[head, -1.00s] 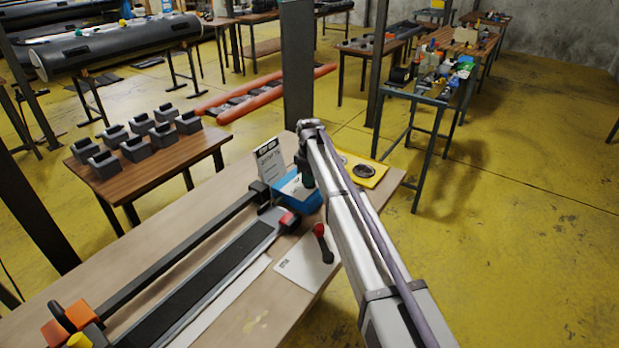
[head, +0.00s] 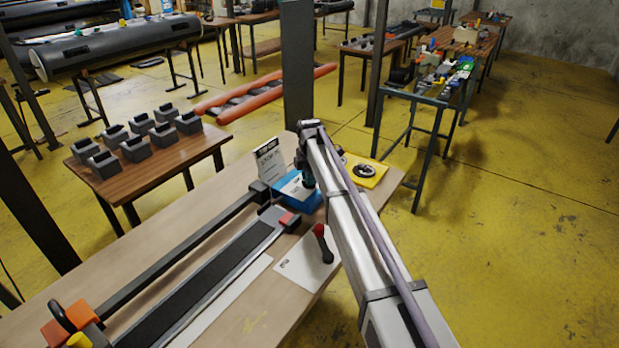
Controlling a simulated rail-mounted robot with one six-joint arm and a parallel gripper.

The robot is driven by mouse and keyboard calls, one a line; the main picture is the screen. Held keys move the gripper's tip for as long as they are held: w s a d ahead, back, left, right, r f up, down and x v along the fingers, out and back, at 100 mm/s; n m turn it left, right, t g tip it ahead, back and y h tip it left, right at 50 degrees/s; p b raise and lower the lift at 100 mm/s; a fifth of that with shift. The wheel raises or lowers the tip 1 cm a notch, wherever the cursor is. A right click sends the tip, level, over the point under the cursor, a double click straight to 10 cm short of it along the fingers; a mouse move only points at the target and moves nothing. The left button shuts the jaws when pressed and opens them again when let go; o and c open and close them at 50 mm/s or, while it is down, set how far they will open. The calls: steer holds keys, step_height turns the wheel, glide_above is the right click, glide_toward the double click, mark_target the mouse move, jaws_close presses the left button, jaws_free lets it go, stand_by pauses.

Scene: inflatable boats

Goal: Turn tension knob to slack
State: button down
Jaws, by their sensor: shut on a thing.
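My gripper (head: 307,180) points down at the end of my arm, over a blue unit (head: 290,190) on the near workbench. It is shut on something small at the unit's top. This looks to be the tension knob, but the fingers and arm hide it, so its pointer and markings cannot be read. A white card (head: 270,162) with dark print stands upright just left of the unit, its text too small to read for certain.
A long dark rail device (head: 205,275) lies on the bench (head: 150,235). A red-topped lever (head: 323,242) stands on a white plate right of it. A yellow plate with a round dark part (head: 366,171) lies behind my arm. Grey blocks (head: 136,150) fill a side table.

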stand_by(0.3)
steer(key=c, duration=1.1)
jaws_free()
steer(key=shift+r, duration=0.1)
step_height(320, 180, up, 11)
steer(key=p, duration=1)
steer(key=shift+p, duration=0.4)
steer(key=shift+f, duration=0.25)
